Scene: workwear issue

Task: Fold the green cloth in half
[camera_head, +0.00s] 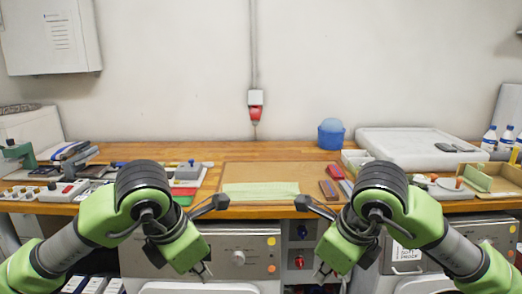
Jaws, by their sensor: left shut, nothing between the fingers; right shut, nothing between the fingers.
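The green cloth (261,191) is pale green and lies flat on a brown board near the front edge of the bench. It shows as a wide, shallow rectangle with slightly uneven edges. I cannot tell from here how many layers it has. Neither gripper appears to touch the cloth.
The brown board (285,172) has bare room behind the cloth. A dark red block (328,189) lies to its right. A blue tub (331,135) and a white case (415,146) stand farther back. Tools and small boxes crowd the left side.

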